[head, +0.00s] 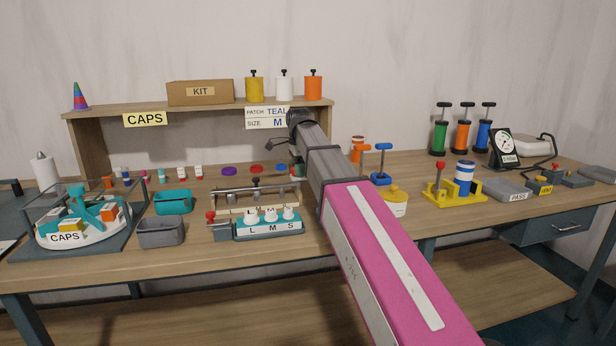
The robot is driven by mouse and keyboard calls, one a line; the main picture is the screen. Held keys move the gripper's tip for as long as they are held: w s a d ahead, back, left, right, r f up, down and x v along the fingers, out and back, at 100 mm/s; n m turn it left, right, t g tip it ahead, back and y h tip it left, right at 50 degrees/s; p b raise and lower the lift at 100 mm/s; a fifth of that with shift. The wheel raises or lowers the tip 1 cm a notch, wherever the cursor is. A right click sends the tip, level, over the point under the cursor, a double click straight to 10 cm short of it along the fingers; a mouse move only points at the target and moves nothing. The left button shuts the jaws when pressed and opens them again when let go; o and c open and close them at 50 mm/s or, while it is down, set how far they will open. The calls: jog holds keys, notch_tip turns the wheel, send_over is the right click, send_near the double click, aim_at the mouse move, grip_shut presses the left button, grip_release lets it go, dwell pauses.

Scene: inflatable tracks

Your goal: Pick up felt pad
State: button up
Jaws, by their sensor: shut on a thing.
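My arm reaches in from the lower right over the bench, and its wrist is above the back middle of the worktop. My gripper (293,148) shows only in part below the wrist, in front of the back shelf. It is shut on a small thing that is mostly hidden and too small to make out. I cannot pick out the felt pad with certainty. Small flat discs, one purple (229,171) and one red (257,169), lie on the worktop left of my gripper.
A clamp fixture (254,196) and a teal L M S block (269,230) stand below my gripper. Teal (173,202) and grey (161,233) bins and a caps carousel (76,238) are left. A shelf (200,105) stands behind. A yellow stand (455,197) and pumps (463,132) are right.

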jog(key=s+a+r, duration=0.3)
jog(key=a+r, duration=0.1)
jog(key=a, duration=0.2)
jog(key=shift+s+a+r, duration=0.2)
jog(key=shift+a, duration=0.05)
jog(key=shift+o, duration=0.5)
jog(key=shift+d, duration=0.1)
